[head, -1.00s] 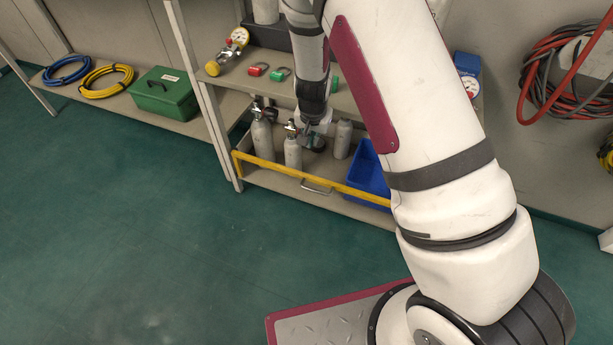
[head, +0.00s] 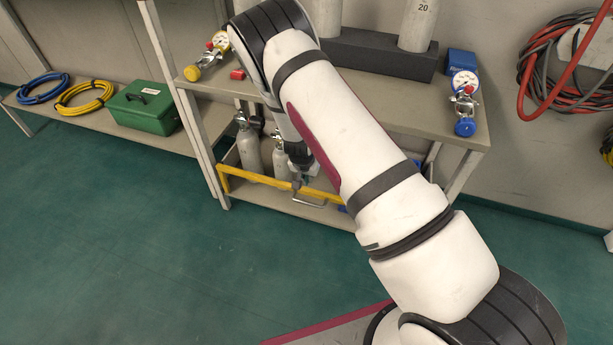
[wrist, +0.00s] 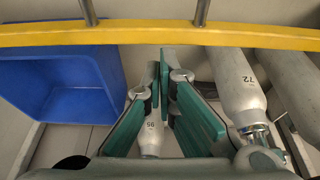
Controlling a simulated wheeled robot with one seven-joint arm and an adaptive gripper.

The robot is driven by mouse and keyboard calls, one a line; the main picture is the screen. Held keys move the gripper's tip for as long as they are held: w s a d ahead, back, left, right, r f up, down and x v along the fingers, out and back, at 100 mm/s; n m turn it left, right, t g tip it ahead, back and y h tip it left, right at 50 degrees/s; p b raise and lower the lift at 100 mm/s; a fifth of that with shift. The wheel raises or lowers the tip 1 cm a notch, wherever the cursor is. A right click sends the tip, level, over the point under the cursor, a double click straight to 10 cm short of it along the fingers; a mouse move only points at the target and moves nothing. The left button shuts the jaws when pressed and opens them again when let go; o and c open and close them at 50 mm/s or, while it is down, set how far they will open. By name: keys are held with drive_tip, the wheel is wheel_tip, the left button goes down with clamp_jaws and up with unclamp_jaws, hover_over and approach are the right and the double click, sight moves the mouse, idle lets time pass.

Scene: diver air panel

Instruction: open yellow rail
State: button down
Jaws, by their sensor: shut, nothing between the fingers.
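The yellow rail (head: 242,176) runs across the front of the lower shelf, with its right part hidden behind my arm. In the wrist view the rail (wrist: 150,33) crosses the top of the picture, beyond my fingertips. My gripper (head: 296,184) points down at the rail in the head view; I cannot tell whether it touches it. In the wrist view its teal-padded fingers (wrist: 163,72) are together at the tips, with nothing held. A grey bar handle (head: 310,201) shows just below the rail, beside the gripper.
Grey cylinders (head: 249,148) stand on the lower shelf behind the rail; one marked 72 (wrist: 237,80) is close right of my fingers. A blue bin (wrist: 62,85) is at the left there. Gauges (head: 464,85) sit on the upper shelf. The green floor (head: 130,240) in front is clear.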

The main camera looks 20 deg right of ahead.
sight(307, 194)
drive_tip(key=shift+s+a+f+b, duration=0.45)
drive_tip(key=shift+s+a+f, duration=0.05)
drive_tip(key=shift+s+f, duration=0.2)
drive_tip(key=shift+s+a+f+b, duration=0.4)
drive_tip(key=shift+s+a+f, duration=0.05)
drive_tip(key=shift+s+f, duration=0.2)
drive_tip(key=shift+a, duration=0.1)
